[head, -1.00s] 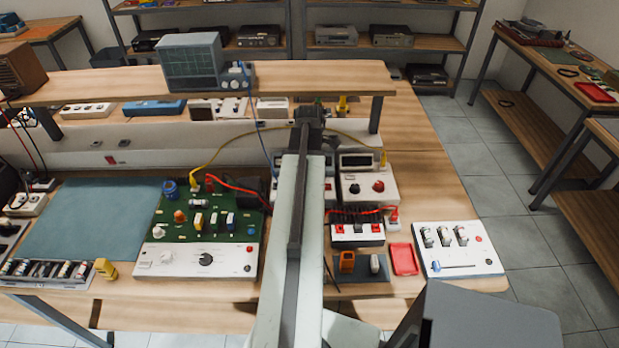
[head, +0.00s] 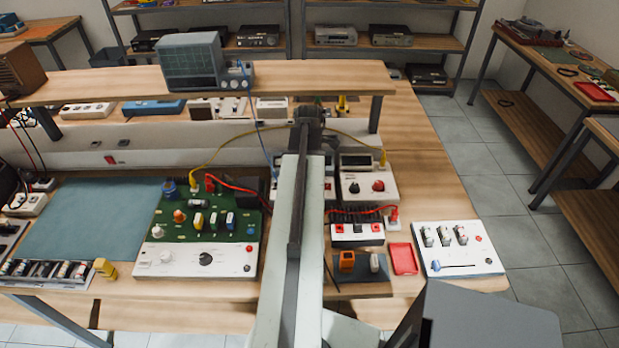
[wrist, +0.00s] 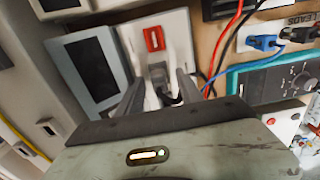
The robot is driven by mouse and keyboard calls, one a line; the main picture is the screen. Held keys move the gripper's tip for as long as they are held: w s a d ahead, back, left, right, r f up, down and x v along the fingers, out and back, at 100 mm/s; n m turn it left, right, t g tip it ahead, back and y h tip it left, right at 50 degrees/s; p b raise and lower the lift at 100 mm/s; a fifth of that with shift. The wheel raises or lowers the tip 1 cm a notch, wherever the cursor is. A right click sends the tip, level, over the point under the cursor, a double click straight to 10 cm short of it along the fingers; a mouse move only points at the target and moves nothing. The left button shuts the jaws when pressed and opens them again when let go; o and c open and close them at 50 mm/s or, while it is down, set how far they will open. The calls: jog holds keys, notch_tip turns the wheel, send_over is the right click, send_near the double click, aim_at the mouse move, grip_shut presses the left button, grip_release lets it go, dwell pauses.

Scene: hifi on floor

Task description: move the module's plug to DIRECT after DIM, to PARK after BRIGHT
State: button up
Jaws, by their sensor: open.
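In the wrist view my gripper (wrist: 161,82) is open, its two grey fingers apart. In the head view my arm covers the middle of the bench and the gripper does not show clearly. A green circuit board (head: 236,222) lies left of the arm.
In the wrist view, blue plugs (wrist: 262,42) stand in a strip marked LEADS beside a teal-edged panel (wrist: 262,84). In the head view, a lamp panel (head: 455,262), a red tray (head: 403,259) and a shelf (head: 300,78) surround the arm. The blue mat (head: 90,225) is clear.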

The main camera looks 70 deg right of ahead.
notch_tip(320, 180, up, 13)
jog(key=p, duration=1.2)
jog(key=shift+p, duration=0.3)
jog(key=shift+w+f, duration=0.1)
jog(key=shift+f, duration=0.05)
